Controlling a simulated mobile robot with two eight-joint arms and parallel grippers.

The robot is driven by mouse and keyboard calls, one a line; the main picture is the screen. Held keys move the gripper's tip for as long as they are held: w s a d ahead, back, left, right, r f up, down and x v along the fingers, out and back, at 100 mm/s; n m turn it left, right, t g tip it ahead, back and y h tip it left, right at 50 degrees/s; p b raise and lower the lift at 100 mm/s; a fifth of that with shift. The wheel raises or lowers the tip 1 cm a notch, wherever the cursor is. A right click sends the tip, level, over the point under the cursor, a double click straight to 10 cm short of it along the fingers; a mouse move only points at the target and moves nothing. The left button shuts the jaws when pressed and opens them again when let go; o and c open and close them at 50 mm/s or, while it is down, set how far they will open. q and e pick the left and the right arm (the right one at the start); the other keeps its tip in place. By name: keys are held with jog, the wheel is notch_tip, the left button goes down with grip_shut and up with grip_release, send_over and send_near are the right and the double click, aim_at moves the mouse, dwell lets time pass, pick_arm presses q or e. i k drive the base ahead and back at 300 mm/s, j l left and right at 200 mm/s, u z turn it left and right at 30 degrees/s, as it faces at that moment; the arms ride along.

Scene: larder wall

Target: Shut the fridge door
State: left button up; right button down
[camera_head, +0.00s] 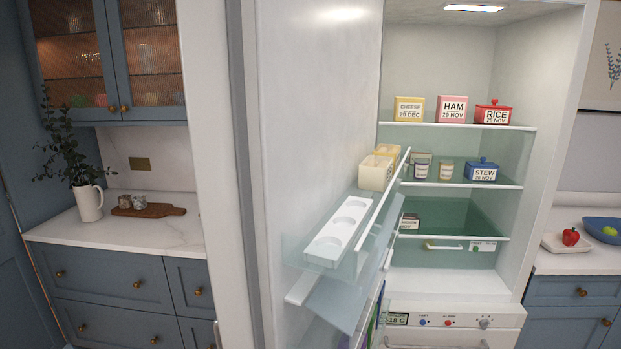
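The fridge door (300,130) stands open, its inner face turned toward the right of the picture. It carries clear shelf bins with a white egg holder (338,232) and cream tubs (376,172). The fridge interior (440,65) is lit and open to view on the right. Its shelves hold a cheese box (408,109), a ham box (452,109), a red rice container (493,112) and a blue stew container (481,170). Neither of my grippers is in view.
On the left, a counter (150,228) holds a white jug with a plant (88,202) and a wooden board (148,210). Blue cabinets stand above and below it. On the right, another counter bears a white plate (566,243) with a red item and a blue bowl (603,229).

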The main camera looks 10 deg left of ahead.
aim_at(282, 98)
jog(key=j+z, duration=0.35)
jog(key=j, duration=0.6)
jog(key=j+z, duration=0.35)
jog(key=j, duration=0.65)
